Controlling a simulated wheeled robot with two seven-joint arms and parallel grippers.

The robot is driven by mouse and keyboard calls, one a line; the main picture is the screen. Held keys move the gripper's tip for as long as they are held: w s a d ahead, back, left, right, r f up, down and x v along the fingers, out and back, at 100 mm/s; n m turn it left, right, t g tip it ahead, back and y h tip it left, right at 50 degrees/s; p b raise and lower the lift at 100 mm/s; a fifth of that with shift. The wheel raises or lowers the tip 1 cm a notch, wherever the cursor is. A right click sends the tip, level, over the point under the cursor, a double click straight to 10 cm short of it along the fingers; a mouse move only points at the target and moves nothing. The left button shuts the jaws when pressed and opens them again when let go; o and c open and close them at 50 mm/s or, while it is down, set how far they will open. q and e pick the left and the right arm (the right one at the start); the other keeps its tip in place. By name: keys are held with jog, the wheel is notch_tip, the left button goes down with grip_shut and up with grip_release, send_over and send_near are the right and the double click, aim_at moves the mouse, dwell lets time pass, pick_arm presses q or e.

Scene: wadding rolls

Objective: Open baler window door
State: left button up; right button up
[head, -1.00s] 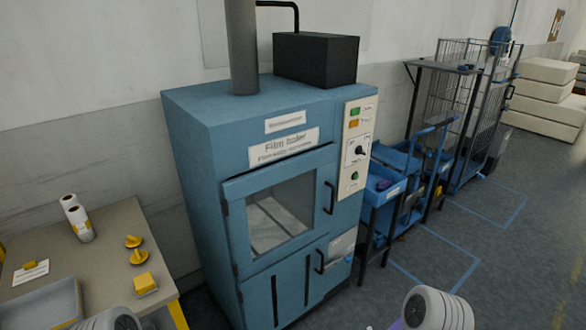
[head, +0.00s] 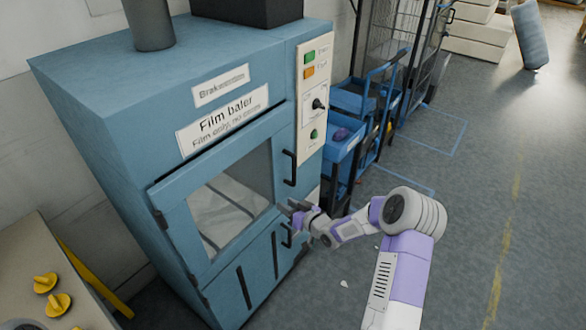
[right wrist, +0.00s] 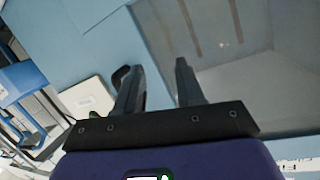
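The blue film baler (head: 110,95) stands in front of me, and its window door (head: 178,222) looks shut. The door has a glass pane and a dark vertical handle (head: 289,168) on its right side. My right gripper (head: 287,207) is just below that handle, close to the door front. In the right wrist view its two dark fingers (right wrist: 160,68) are apart with nothing clearly between them. A dark hooked piece, probably the handle (right wrist: 120,76), shows beside the left finger there. Contact cannot be told. My left gripper is out of view.
A lower door handle (head: 286,235) sits below my right gripper. A control panel (head: 313,90) is right of the door. Blue bins (head: 345,140) on a cart stand farther right. A table (head: 30,255) with yellow knobs (head: 57,304) is at left. The floor at right is open.

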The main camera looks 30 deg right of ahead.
jog(key=d+r+n+t, duration=0.3)
jog(key=d+r, duration=0.5)
jog(key=w, duration=0.2)
jog(key=w+b, duration=0.1)
jog(key=w, duration=0.2)
jog(key=w+a+b, duration=0.1)
jog(key=w, duration=0.2)
jog(key=shift+w+r, duration=0.1)
jog(key=shift+r, duration=0.3)
grip_shut()
